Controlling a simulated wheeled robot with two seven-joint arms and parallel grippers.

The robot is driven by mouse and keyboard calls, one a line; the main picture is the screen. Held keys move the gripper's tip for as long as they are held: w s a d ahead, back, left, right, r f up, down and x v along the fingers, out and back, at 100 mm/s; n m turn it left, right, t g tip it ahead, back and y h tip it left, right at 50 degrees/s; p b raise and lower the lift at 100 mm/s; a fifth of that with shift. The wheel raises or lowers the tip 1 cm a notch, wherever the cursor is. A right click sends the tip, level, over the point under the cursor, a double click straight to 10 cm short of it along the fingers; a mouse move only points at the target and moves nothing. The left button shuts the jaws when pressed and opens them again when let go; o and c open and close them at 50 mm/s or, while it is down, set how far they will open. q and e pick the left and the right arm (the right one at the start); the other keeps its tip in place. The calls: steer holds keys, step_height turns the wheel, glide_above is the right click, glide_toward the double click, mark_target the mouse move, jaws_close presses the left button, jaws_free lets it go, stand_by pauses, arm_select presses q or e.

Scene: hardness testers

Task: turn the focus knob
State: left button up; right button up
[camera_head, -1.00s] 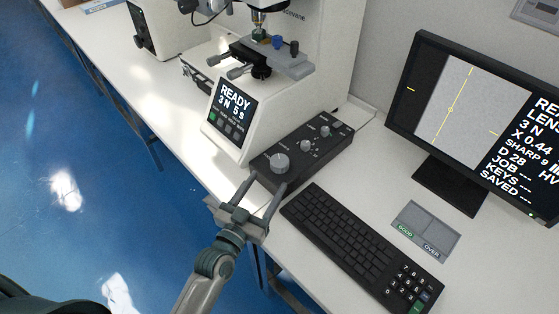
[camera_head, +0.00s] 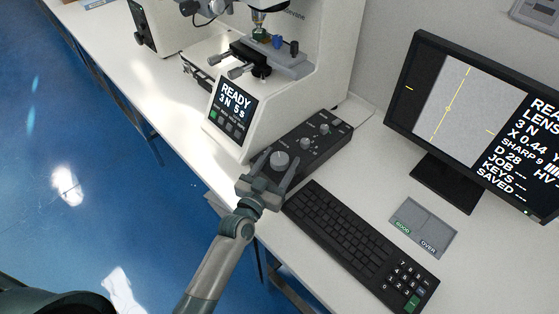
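A black control box (camera_head: 318,150) with several grey knobs lies on the white bench in front of the tester. Its largest knob (camera_head: 279,159) is at the near left end; two smaller knobs (camera_head: 305,143) and (camera_head: 324,128) sit farther along. I cannot read which one is marked focus. My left gripper (camera_head: 277,166) is open, its two fingers reaching over the near end of the box, one on each side of the largest knob. I cannot tell whether they touch it. My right gripper is not in view.
A hardness tester (camera_head: 243,135) with a screen reading "READY 3 N 5 s" stands behind. A monitor (camera_head: 470,110) is at right, showing "SHARP 9". A black keyboard (camera_head: 350,240) lies close to the gripper's right. A grey GOOD/OVER tray (camera_head: 424,222) lies beyond it.

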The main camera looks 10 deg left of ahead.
arm_select(q)
steer(key=c, duration=0.9)
steer(key=shift+m+g+h+b, duration=0.6)
steer(key=shift+m+h+b, duration=0.75)
steer(key=shift+h, duration=0.45)
steer(key=o, duration=1.1)
